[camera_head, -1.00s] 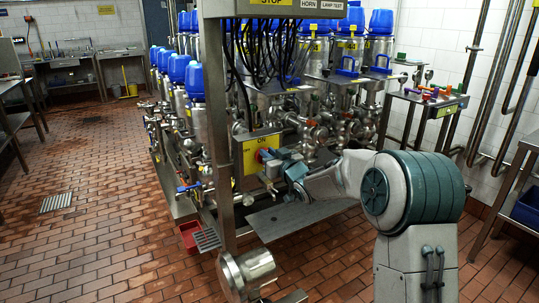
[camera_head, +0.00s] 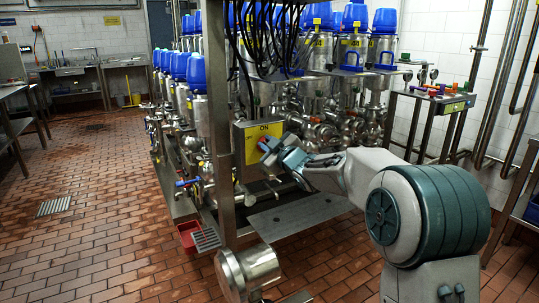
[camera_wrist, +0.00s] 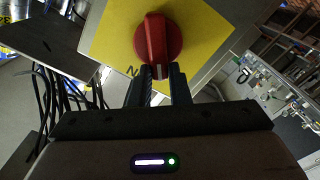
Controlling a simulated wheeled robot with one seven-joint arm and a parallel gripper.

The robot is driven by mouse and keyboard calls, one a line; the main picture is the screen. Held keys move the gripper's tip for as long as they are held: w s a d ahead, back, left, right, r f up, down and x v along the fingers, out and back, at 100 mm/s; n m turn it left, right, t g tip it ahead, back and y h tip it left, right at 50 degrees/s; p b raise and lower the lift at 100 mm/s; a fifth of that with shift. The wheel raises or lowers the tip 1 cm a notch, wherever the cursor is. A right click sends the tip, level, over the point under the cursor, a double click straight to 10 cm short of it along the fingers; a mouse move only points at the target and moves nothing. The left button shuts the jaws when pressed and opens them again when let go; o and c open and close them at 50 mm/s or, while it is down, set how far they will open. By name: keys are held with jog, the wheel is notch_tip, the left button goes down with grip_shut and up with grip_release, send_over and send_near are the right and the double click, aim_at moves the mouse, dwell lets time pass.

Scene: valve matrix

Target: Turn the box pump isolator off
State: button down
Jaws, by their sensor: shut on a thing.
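The isolator's red rotary knob (camera_wrist: 158,38) sits on a yellow plate (camera_wrist: 105,35) in the wrist view. Part of the lettering on the plate shows, an "N" beside the knob. In the head view the isolator box (camera_head: 243,148) is on the steel post, with "ON" at the top of its yellow face. My gripper (camera_wrist: 160,72) has its two dark fingers on either side of the knob's near end, shut on it. In the head view my gripper (camera_head: 268,146) covers much of the box's right part and most of the knob.
A steel post (camera_head: 218,120) stands just left of the box. Black cables (camera_head: 265,40) hang above it. Pipes and valves (camera_head: 325,130) lie close behind my arm. The tiled floor (camera_head: 100,240) at the left is mostly clear.

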jog(key=shift+s+a+f+n+b, duration=0.15)
jog(key=shift+f+n+b, duration=0.2)
jog(key=shift+n+b, duration=1.3)
jog(key=shift+s+a+f+n+b, duration=0.15)
jog(key=shift+f+n+b, duration=0.25)
jog(key=shift+n+b, duration=1.2)
jog(key=shift+a+f+n+b, duration=0.15)
jog(key=shift+f+n+b, duration=0.2)
jog(key=shift+n+b, duration=1.25)
jog(key=shift+n+p, duration=0.3)
jog(key=shift+n, duration=0.25)
jog(key=c, duration=1.4)
grip_release()
jog(key=shift+o, duration=0.2)
jog(key=shift+s, duration=0.1)
jog(key=p+v, duration=0.1)
jog(key=v, duration=1.2)
jog(key=shift+s+d, duration=0.25)
jog(key=shift+d, duration=0.05)
jog(key=shift+r, duration=0.15)
